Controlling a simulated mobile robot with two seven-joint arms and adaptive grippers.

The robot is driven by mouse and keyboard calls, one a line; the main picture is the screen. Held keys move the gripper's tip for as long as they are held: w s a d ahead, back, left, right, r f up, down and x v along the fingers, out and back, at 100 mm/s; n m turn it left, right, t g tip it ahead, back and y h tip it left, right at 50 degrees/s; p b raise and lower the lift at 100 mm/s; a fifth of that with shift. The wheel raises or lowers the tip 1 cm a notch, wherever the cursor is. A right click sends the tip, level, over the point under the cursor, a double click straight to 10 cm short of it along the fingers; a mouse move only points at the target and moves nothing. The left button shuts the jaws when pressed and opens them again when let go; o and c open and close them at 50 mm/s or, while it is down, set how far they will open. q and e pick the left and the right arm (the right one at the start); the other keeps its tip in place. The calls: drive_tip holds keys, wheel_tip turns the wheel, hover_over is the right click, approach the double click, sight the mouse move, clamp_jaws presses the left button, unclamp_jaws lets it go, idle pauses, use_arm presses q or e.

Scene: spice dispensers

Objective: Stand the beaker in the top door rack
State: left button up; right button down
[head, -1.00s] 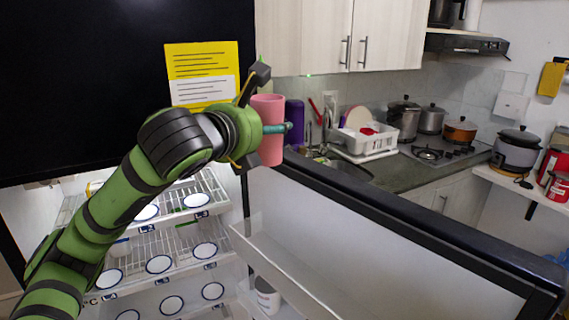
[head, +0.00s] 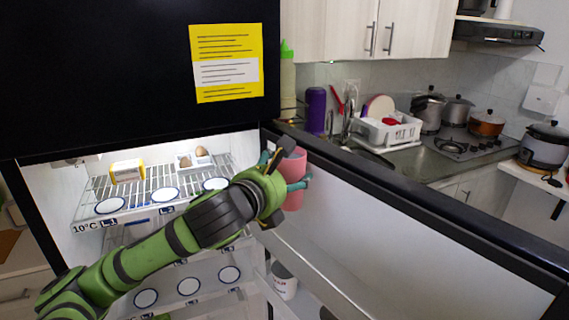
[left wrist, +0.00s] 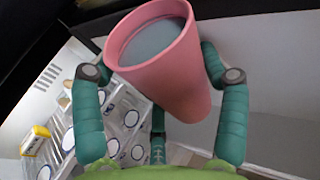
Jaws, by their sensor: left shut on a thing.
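The pink beaker (head: 294,196) is held by my left gripper (head: 285,175), whose teal fingers close around its sides. In the head view it is near the hinge side of the open fridge door, above the door rack (head: 312,276). The gripper hides part of the beaker. In the left wrist view the beaker (left wrist: 165,65) shows its open, tilted rim and greyish inside, with a finger on either side. My right gripper is not in view.
Fridge shelves with round white labels stand left, holding a yellow box (head: 127,170) and an egg tray (head: 196,159). A white cup (head: 284,284) stands low in the door. The door's dark edge (head: 420,203) runs along the right, before the counter.

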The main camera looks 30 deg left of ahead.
use_arm(q)
drive_tip(key=shift+f, duration=2.05)
drive_tip(key=shift+f+b, duration=0.35)
drive_tip(key=shift+f, duration=0.25)
drive_tip(key=o, duration=1.4)
drive_tip(key=shift+c, duration=0.2)
